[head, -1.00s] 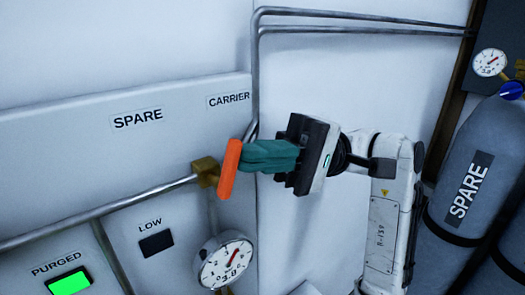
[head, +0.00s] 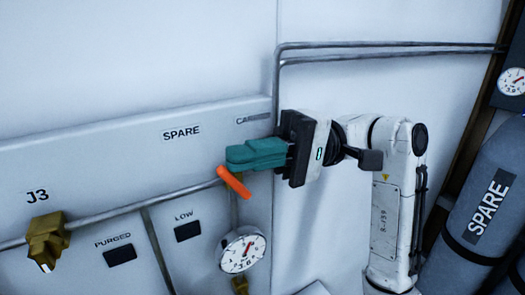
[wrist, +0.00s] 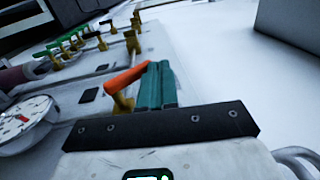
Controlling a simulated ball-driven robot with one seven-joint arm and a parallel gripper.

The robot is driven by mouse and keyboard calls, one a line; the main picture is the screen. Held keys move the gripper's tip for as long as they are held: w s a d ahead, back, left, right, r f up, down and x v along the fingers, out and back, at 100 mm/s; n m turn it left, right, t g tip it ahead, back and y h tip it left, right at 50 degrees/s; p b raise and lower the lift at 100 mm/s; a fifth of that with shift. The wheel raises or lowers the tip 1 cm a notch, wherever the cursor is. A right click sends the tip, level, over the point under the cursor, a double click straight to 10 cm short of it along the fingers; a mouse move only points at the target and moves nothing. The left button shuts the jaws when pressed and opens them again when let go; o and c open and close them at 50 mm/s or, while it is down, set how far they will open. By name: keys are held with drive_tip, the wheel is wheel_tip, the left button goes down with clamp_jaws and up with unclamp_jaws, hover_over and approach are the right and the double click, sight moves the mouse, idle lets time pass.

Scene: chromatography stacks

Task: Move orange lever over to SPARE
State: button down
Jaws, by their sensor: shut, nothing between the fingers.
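The orange lever (head: 236,182) sits on a brass valve on the pipe, below the SPARE label (head: 182,132). In the head view it slants from upper left to lower right. The CARRIER label (head: 252,118) is partly hidden behind my gripper. My gripper (head: 230,157) has teal fingers, shut and empty, just above the lever in the head view. In the wrist view the orange lever (wrist: 128,79) lies just left of my shut fingers (wrist: 156,66); I cannot tell whether they touch it.
A round gauge (head: 242,250) hangs below the valve. A dark LOW indicator (head: 188,231) and a dark PURGED indicator (head: 120,256) are on the panel. A brass valve (head: 46,240) is under J3. Grey cylinders (head: 485,200) stand right. Several green-handled valves show in the wrist view.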

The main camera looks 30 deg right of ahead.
drive_tip(key=shift+a, duration=0.4)
drive_tip(key=shift+a+p, duration=0.15)
drive_tip(key=shift+p, duration=0.15)
drive_tip(key=shift+r, duration=0.1)
